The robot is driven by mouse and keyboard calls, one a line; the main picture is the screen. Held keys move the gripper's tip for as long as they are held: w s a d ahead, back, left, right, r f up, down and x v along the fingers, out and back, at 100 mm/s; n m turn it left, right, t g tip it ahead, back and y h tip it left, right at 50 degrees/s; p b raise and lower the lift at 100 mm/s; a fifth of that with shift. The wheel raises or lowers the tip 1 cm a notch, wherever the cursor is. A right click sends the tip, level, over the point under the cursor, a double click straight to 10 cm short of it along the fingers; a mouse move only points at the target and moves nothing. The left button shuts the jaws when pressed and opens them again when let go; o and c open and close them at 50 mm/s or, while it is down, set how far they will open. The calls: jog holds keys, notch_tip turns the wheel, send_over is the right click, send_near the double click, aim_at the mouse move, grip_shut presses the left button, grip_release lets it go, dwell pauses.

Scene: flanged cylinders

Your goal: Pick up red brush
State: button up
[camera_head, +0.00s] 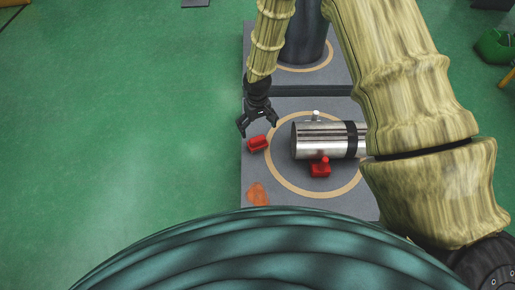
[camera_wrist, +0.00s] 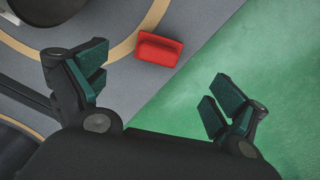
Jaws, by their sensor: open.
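The red brush (camera_head: 259,143) is a small red block-like thing on the grey platform near its left edge, left of the metal cylinder. In the wrist view the red brush (camera_wrist: 158,49) lies beyond my fingertips, between them sideways and nearer the left finger. My gripper (camera_head: 258,123) is open and empty, just above the brush in the head view, apart from it. Its two green-padded fingers are spread wide in the wrist view (camera_wrist: 160,88). The brush's height below the fingers is hard to tell.
A shiny flanged cylinder (camera_head: 310,141) lies on the grey platform (camera_head: 250,171) inside a tan ring. A red clamp-like part (camera_head: 320,168) sits against it. An orange patch (camera_head: 258,194) lies nearer me. Green floor (camera_head: 150,130) to the left is clear.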

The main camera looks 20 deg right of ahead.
aim_at(257, 138)
jog(key=shift+w+f+b, duration=0.1)
jog(key=shift+f+b, duration=1.2)
jog(key=shift+f, duration=1.65)
notch_tip(257, 138, down, 5)
jog(key=b, duration=0.3)
jog(key=shift+d+b, duration=0.1)
jog(key=shift+b, duration=0.3)
jog(key=c, duration=1.3)
jog(key=shift+o, duration=0.2)
